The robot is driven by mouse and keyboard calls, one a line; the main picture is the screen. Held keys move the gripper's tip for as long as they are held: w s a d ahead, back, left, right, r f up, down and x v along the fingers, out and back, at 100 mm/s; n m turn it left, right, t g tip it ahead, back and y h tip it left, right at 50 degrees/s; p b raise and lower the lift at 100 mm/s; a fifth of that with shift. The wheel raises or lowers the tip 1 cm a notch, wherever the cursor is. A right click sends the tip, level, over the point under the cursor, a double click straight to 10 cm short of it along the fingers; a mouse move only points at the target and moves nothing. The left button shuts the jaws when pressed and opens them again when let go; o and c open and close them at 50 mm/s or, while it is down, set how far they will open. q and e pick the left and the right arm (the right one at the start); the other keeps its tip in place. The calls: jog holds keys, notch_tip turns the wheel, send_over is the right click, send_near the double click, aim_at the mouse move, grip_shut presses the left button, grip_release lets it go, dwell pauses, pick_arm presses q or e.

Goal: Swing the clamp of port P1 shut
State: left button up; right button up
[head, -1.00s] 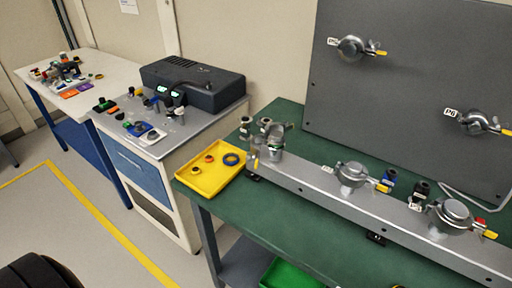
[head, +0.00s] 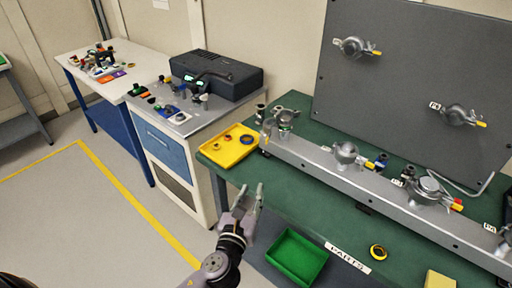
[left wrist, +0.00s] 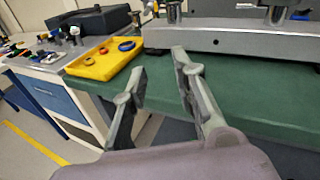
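The leftmost port (head: 285,118) on the long metal rail (head: 330,172) appears to be P1, but its label cannot be read. Its clamp (head: 268,134) looks swung open, with a part sticking out on the left side. The fine position of the clamp is too small to tell. My left gripper (head: 250,190) is open and empty, in front of the green bench and below the rail's left end. In the left wrist view its two fingers (left wrist: 158,75) are apart with nothing between them. The rail's left end (left wrist: 165,40) is beyond them. My right gripper is not in view.
A yellow tray (head: 213,158) with small rings sits left of the rail. A green bin (head: 288,262) is near the bench front, beside a PARTS label (head: 348,259) and a yellow roll (head: 378,252). Other clamped ports (head: 346,155) stand along the rail; a grey panel (head: 400,85) rises behind.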

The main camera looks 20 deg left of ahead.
pick_arm(q)
notch_tip(320, 180, up, 4)
jog(key=m, duration=0.1)
jog(key=p, duration=0.1)
send_near(267, 130)
jog(key=shift+t, duration=0.4)
jog(key=w, duration=0.2)
jog(key=w+f+p, duration=0.1)
jog(key=w, duration=0.1)
jog(key=shift+d+f, duration=0.1)
jog(key=shift+d, duration=0.3)
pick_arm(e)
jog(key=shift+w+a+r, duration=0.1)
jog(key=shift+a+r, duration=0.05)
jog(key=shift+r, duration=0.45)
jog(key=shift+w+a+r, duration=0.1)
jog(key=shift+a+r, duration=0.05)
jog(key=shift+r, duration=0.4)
pick_arm(q)
grip_shut()
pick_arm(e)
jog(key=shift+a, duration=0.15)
